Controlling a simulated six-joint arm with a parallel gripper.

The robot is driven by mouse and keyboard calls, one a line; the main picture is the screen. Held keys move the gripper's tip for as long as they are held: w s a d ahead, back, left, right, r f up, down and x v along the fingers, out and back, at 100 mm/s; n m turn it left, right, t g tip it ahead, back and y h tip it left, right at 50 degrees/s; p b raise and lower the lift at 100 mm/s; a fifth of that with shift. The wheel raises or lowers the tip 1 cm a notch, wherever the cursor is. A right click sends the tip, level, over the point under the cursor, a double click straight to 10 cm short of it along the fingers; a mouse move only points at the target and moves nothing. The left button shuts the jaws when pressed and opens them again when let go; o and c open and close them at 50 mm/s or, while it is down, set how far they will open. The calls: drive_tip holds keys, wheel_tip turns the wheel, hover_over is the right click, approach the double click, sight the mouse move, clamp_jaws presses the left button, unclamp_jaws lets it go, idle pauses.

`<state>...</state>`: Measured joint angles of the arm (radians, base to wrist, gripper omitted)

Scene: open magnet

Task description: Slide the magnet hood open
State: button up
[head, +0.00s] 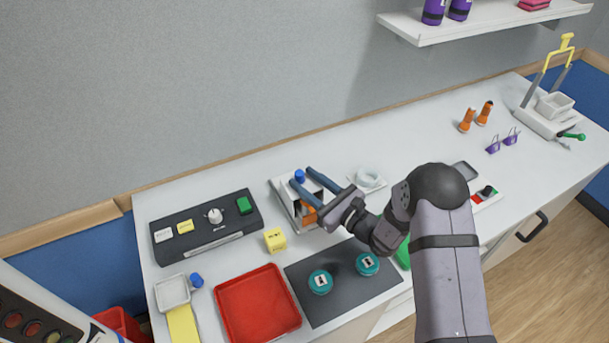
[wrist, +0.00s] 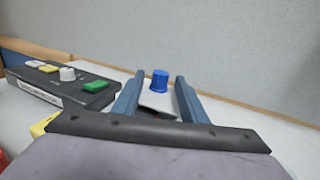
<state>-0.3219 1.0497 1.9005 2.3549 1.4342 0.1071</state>
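The magnet unit has a white hood (head: 314,187) with a blue knob (head: 299,175) on top, on a pale base (head: 281,200). An orange part shows at its near side, and my fingers hide some of the unit. My gripper (head: 301,177) is open, its two blue-grey fingers reaching over the hood with the knob between their tips in the picture. The wrist view also shows the knob (wrist: 160,80) between the spread fingers, with clear gaps on both sides. I cannot tell whether the tips are level with the knob.
A black control box (head: 206,226) with a green button stands left. A yellow cube (head: 275,239) sits near the unit's front left. A red tray (head: 257,304) and a dark mat (head: 333,308) with two teal round pieces lie in front. A white dish (head: 368,180) stands right.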

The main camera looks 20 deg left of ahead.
sight(304, 177)
drive_tip(key=shift+w+a, duration=0.25)
drive_tip(key=shift+a, duration=0.2)
clamp_jaws()
drive_tip(key=shift+w+a+f+b, duration=0.2)
drive_tip(key=shift+w+a+b, duration=0.65)
drive_tip(key=shift+b, duration=0.3)
drive_tip(key=shift+w+a+r, duration=0.2)
drive_tip(key=shift+w+a, duration=0.2)
unclamp_jaws()
